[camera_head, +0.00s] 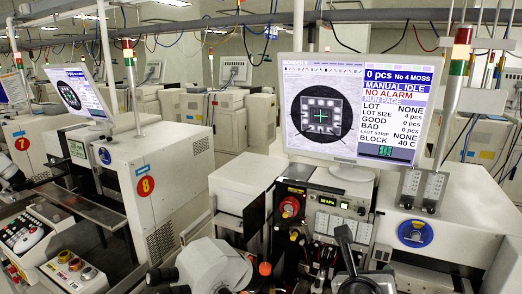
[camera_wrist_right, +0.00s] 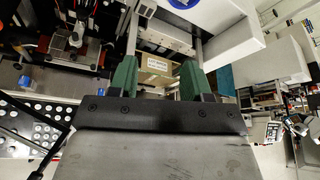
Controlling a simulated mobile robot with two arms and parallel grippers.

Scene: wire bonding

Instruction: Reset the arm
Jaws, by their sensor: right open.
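My right gripper (camera_wrist_right: 158,70) shows in the right wrist view. Its two green fingers stand apart with nothing held between them. Beyond the gap is a brown part with a pale label (camera_wrist_right: 155,65), part of the machine. I cannot tell how far it is from the fingertips. No gripper can be made out in the head view, and my left gripper shows in neither view.
A wire bonding machine stands ahead with a monitor (camera_head: 360,108) reading "MANUAL IDLE" and "NO ALARM". A white microscope (camera_head: 212,266) is at the front. A second machine marked 8 (camera_head: 145,186) stands at left. A tray of white round items (camera_wrist_right: 35,125) lies lower left in the wrist view.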

